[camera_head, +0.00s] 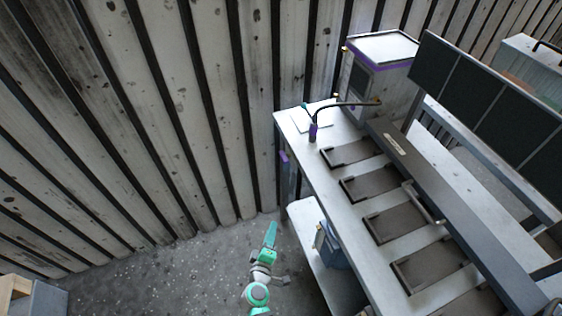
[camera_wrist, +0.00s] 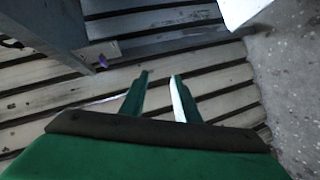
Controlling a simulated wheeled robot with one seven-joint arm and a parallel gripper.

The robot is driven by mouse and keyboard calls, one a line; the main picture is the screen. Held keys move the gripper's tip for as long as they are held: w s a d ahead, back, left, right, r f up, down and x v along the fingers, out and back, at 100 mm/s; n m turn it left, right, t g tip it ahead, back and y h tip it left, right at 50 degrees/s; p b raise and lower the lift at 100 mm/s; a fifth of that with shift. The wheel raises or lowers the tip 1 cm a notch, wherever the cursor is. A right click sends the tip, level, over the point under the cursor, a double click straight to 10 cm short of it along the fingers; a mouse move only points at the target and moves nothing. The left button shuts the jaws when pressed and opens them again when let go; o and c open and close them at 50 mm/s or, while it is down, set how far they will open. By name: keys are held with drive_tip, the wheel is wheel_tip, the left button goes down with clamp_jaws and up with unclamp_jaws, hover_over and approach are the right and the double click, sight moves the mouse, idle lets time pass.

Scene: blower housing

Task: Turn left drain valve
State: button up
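I cannot pick out a drain valve for certain in either view. My green gripper (camera_head: 270,232) is low beside the left end of the workbench, above the grey floor. In the wrist view my gripper (camera_wrist: 162,75) has two separated fingers with nothing between them, so it is open and empty. A small purple part (camera_head: 284,158) shows at the bench's left end, above and to the right of my gripper. A small purple spot (camera_wrist: 103,61) shows in the wrist view beside a grey post, apart from the fingers.
The light workbench (camera_head: 296,145) carries several dark trays, a purple-trimmed box (camera_head: 361,84) and a black hose (camera_head: 345,103). A blue-grey container (camera_head: 333,250) sits on its lower shelf. The ribbed wall (camera_head: 170,110) stands behind. Floor (camera_head: 190,275) left of my arm is clear.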

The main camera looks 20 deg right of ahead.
drive_tip(key=w+d+r+h, duration=0.2)
drive_tip(key=w+r, duration=0.2)
drive_tip(key=w, duration=0.4)
drive_tip(key=h, duration=0.3)
approach(282, 159)
drive_tip(key=x, duration=0.9)
drive_tip(key=shift+w+f, duration=0.2)
drive_tip(key=shift+f, duration=0.15)
drive_tip(key=shift+d, duration=0.1)
drive_tip(key=shift+c, duration=0.2)
drive_tip(key=shift+w, duration=0.1)
clamp_jaws()
